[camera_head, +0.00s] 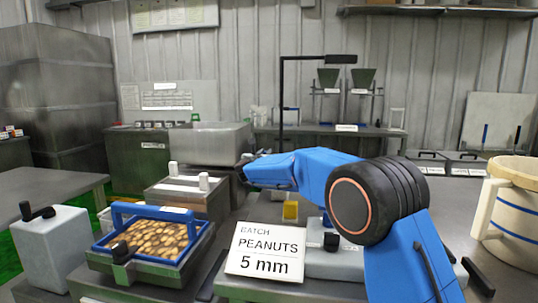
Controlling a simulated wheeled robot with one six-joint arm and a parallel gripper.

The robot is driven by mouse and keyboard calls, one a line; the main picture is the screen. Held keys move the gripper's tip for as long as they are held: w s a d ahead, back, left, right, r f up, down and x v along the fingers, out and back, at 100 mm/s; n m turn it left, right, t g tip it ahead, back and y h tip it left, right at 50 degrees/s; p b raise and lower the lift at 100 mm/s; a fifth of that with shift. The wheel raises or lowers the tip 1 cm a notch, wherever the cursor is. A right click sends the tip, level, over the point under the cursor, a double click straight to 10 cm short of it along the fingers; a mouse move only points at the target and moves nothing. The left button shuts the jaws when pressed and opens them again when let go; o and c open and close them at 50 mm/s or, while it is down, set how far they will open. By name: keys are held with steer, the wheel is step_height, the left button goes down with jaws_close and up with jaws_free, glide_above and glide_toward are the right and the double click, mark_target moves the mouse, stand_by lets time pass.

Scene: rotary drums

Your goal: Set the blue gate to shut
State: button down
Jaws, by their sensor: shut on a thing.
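My blue arm reaches from the lower right to the left, and my gripper (244,169) is the small dark end beside a low metal box with white posts (186,189). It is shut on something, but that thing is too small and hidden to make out. I cannot tell for sure which part is the blue gate. The clearest blue part, apart from my arm, is the blue frame with a raised handle (152,209) on a tray of peanuts (153,240) at the lower left, apart from my gripper.
A sign reading "BATCH PEANUTS 5 mm" (265,251) stands in front of my arm. A grey box with a black crank (52,245) is at far left. A cream tub with blue bands (512,215) is at right. A thin black post (281,100) rises behind my arm.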

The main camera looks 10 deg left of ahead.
steer(key=c, duration=1.6)
jaws_free()
steer(key=shift+a, duration=0.3)
steer(key=shift+c, duration=0.2)
steer(key=shift+s, duration=0.15)
steer(key=s, duration=1.7)
steer(key=shift+a, duration=0.25)
steer(key=shift+s, duration=0.2)
